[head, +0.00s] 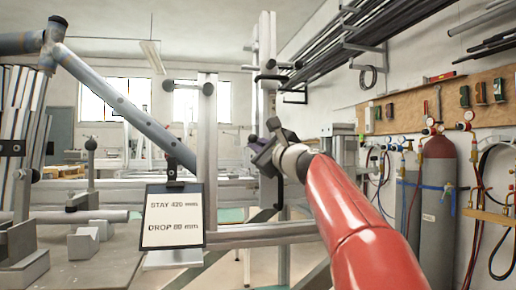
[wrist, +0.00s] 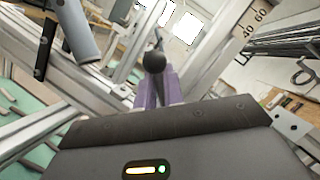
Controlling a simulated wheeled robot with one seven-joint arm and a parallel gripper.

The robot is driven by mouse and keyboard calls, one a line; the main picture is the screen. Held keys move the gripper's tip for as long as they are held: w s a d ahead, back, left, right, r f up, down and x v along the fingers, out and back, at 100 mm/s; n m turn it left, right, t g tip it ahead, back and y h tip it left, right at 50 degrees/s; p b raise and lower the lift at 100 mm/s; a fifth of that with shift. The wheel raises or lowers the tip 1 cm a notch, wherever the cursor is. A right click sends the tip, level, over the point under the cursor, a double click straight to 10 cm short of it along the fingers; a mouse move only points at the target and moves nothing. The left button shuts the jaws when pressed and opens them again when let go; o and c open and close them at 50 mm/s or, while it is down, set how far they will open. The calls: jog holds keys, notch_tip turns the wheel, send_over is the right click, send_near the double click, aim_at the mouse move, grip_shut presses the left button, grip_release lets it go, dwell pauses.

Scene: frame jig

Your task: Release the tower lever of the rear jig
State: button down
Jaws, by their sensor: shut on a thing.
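My gripper (head: 253,140) is at the upright metal tower post (head: 267,50) right of centre in the head view. In the wrist view its purple fingers (wrist: 153,95) are closed around the lever (wrist: 154,62), just below its round black knob. The knob sticks up past the fingertips. The lower part of the lever is hidden behind the fingers and the gripper body. In the head view the gripper hides the gripped lever. A black clamp handle (head: 270,78) sits higher on the post.
A sign reading "STAY 420 mm, DROP 80 mm" (head: 173,218) stands left of the post. A grey-blue frame tube (head: 125,108) slants across the left. Horizontal rails (head: 265,233) run below the gripper. Gas cylinders (head: 437,200) stand at the right wall. A numbered scale (wrist: 252,22) shows in the wrist view.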

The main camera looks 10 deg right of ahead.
dwell(0.3)
jog(key=c, duration=1.5)
grip_release()
jog(key=shift+c, duration=0.2)
